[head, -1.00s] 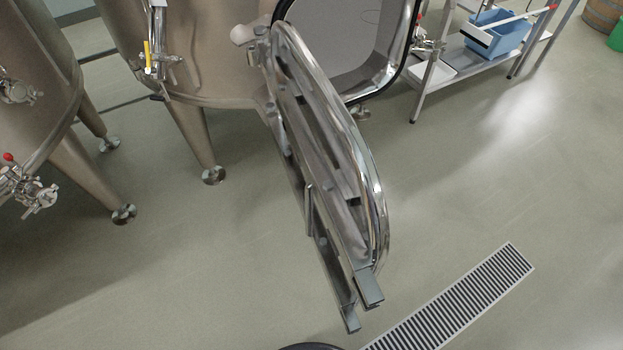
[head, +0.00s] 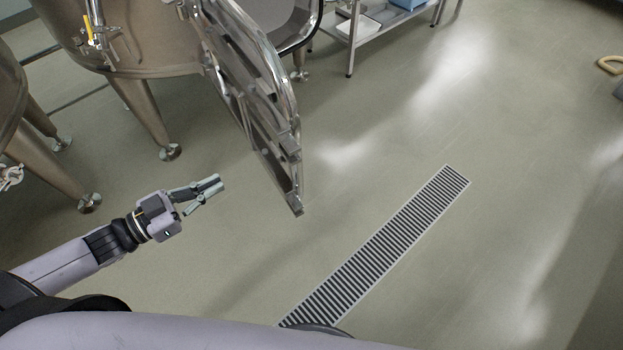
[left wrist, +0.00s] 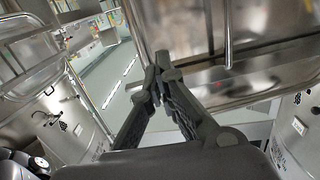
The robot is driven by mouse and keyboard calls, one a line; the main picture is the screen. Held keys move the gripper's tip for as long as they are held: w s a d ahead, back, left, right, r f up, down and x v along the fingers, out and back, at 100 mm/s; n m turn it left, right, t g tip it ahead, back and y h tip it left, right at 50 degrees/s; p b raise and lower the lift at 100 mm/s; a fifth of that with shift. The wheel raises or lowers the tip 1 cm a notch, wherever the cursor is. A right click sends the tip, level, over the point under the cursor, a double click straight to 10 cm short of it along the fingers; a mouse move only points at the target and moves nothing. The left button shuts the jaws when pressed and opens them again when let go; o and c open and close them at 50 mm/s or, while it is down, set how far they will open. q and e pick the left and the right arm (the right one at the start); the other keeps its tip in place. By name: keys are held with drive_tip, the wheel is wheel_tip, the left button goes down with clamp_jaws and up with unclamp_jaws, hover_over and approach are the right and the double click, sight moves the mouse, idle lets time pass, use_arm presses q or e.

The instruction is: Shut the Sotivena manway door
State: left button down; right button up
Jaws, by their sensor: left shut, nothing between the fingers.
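The manway door (head: 262,100) is a polished steel panel with a latch bar. It hangs wide open from the left side of its opening (head: 280,22) on the steel vat (head: 140,45), its free end pointing toward me. The door also fills the upper part of the left wrist view (left wrist: 180,35). My left gripper (head: 218,184) is shut and empty, left of the door's free end and apart from it in the head view. Its fingertips show together in the left wrist view (left wrist: 158,75). My right gripper is not in view.
A floor drain grate (head: 385,245) runs diagonally across the floor in front. A metal rack (head: 385,22) stands right of the vat. Vat legs (head: 150,125) stand on the floor at left.

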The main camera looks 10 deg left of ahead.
use_arm(q)
drive_tip(key=w+d+r+h+p, duration=0.1)
drive_tip(key=w+d+r, duration=0.1)
drive_tip(key=w+d, duration=0.6)
drive_tip(key=shift+w+d+m+g, duration=0.2)
drive_tip(key=shift+d+m+g, duration=0.1)
drive_tip(key=shift+d, duration=2.05)
drive_tip(key=shift+d, duration=0.15)
